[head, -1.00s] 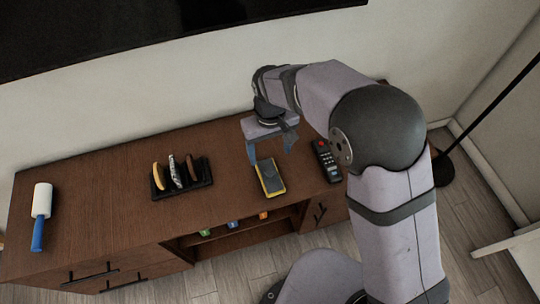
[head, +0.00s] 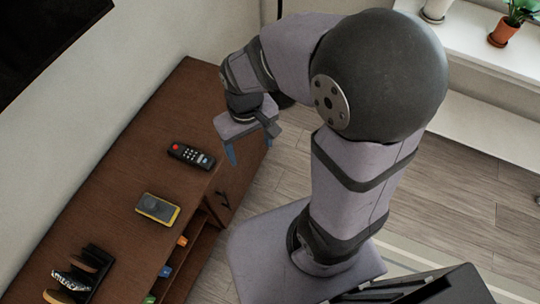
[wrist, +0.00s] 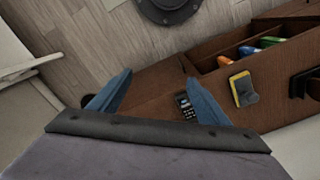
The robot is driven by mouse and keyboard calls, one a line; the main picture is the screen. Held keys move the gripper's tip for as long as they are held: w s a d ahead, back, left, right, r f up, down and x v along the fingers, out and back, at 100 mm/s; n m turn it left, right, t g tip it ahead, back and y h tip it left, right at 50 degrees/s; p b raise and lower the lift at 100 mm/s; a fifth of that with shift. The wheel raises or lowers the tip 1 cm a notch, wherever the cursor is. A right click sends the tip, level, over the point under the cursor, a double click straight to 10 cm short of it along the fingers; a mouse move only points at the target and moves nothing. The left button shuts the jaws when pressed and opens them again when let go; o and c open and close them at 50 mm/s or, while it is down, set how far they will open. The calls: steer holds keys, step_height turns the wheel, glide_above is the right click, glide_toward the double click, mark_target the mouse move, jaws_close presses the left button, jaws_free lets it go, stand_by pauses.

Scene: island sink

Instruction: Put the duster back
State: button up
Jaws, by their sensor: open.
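My gripper (head: 250,148) is open and empty, above the right end of the brown cabinet in the head view. Its blue fingers are spread in the wrist view (wrist: 159,78), with nothing between them. A small yellow block with a dark grey top (head: 157,208) lies on the cabinet top, left of and below my gripper in the head view. It also shows in the wrist view (wrist: 243,90), right of the fingers. I cannot tell whether this block is the duster. No other thing in the current views is clearly a duster.
A black remote (head: 191,155) lies on the cabinet (head: 150,120) between the block and my gripper. A dark rack (head: 98,262) with several upright pieces stands at lower left. Small coloured items (head: 166,271) sit in the open shelf below. Bare cabinet top surrounds the block.

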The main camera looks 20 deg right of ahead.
steer(key=s+d+m, duration=0.2)
steer(key=s+d, duration=0.3)
steer(key=shift+d+f, duration=0.15)
steer(key=shift+f, duration=0.15)
steer(key=shift+r, duration=0.1)
step_height(320, 180, up, 10)
steer(key=p, duration=0.9)
steer(key=shift+f+p, duration=0.2)
steer(key=shift+p, duration=0.2)
step_height(320, 180, down, 32)
steer(key=b, duration=3.1)
steer(key=shift+r+b, duration=0.2)
steer(key=shift+b, duration=0.1)
